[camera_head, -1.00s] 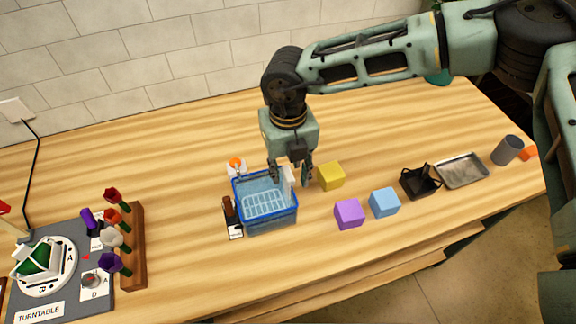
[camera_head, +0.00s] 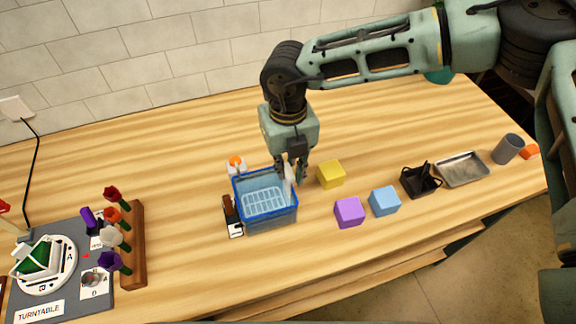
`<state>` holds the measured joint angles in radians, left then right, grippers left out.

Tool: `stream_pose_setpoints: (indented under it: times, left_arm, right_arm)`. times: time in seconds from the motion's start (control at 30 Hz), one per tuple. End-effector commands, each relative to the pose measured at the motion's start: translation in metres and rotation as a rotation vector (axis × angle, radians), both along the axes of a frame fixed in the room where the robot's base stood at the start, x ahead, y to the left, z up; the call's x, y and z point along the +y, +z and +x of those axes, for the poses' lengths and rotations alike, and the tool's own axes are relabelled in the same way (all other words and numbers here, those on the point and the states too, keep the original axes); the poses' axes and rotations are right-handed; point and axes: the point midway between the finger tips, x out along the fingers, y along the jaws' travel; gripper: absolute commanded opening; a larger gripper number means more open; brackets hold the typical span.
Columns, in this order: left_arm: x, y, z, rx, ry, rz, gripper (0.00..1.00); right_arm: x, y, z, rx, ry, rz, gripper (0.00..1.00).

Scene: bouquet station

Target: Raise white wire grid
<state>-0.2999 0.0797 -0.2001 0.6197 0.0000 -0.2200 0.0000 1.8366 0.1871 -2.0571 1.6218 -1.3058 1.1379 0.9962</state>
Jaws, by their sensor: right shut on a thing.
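The white wire grid (camera_head: 264,202) lies low inside a blue-rimmed bin (camera_head: 268,229) in the head view. A white upright piece (camera_head: 289,174), seemingly the grid's handle, stands at the bin's right back side. My right gripper (camera_head: 292,178) points down over that side and is shut on this white piece. The fingertips are partly hidden by the piece and the bin rim. The grid looks about level in the bin. My left gripper is not in view.
A yellow cube (camera_head: 331,174), a purple cube (camera_head: 349,212) and a blue cube (camera_head: 384,201) stand right of the bin. A flower rack (camera_head: 133,246) and turntable (camera_head: 42,267) are further left.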

Motion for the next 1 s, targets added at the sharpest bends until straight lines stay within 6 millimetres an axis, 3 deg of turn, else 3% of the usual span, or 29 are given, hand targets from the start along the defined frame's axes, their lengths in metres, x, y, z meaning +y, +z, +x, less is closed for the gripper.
stream_pose_setpoints:
  times: [0.3,0.67,0.7,0.9,1.0]
  left_arm:
    - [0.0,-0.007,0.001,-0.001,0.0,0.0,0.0]
    - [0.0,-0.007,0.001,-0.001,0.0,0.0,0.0]
    - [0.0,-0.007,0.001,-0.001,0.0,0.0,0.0]
    - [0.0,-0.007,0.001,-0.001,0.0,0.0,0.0]
    - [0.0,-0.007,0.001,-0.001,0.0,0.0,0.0]
  right_arm:
    - [0.001,0.065,0.002,-0.004,-0.003,0.003,0.0]
    - [0.0,0.078,0.002,-0.006,-0.002,0.004,0.0]
    - [0.0,0.078,0.002,-0.007,-0.002,0.004,0.16]
    - [0.0,0.076,0.001,-0.004,-0.001,0.002,0.34]
    - [0.0,0.076,0.001,-0.003,-0.001,0.002,0.34]
